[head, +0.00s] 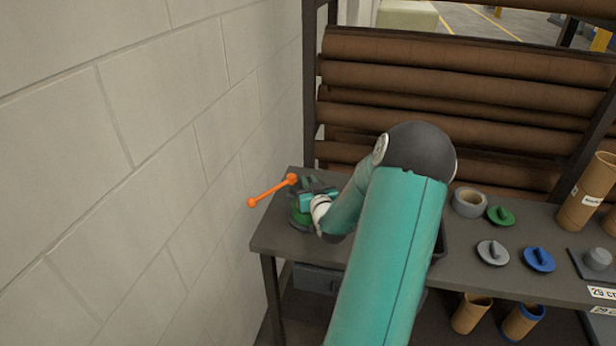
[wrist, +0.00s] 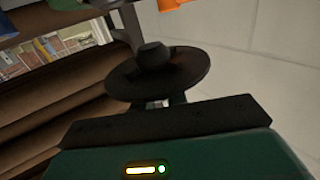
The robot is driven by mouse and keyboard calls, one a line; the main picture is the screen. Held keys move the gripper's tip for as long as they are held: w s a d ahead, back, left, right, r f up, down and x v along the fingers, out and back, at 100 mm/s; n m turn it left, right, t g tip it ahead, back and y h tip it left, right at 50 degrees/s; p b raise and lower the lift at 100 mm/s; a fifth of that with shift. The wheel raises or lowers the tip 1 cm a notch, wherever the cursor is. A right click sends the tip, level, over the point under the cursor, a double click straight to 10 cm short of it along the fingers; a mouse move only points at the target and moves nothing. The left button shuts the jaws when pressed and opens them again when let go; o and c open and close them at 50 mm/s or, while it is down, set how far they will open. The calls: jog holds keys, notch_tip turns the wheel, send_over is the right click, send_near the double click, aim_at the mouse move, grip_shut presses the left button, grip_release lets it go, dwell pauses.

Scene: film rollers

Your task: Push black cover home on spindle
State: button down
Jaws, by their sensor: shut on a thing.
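The black cover (wrist: 180,78) is a round dark disc in front of my gripper in the wrist view. A rounded black knob (wrist: 153,55) shows at the disc's far side; I cannot tell whether it belongs to the cover or the spindle. My gripper (wrist: 168,103) is shut on the cover's near side, with the fingers mostly hidden below the disc. The cover's seating on the spindle is hidden.
The grey table (head: 460,240) carries a tape roll (head: 469,202), a green lid (head: 500,215), a grey lid (head: 492,252) and a blue lid (head: 539,260). A block wall (head: 150,150) stands close on the left. Brown rolls (head: 430,80) fill the rack behind.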

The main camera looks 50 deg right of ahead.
jog(key=shift+w+f, duration=0.15)
jog(key=shift+f, duration=2)
jog(key=shift+a, duration=0.1)
jog(key=shift+f, duration=0.45)
dwell(0.5)
jog(key=c, duration=1.3)
grip_release()
jog(key=shift+o, duration=0.2)
jog(key=shift+f, duration=0.1)
jog(key=o, duration=0.5)
jog(key=shift+a, duration=0.1)
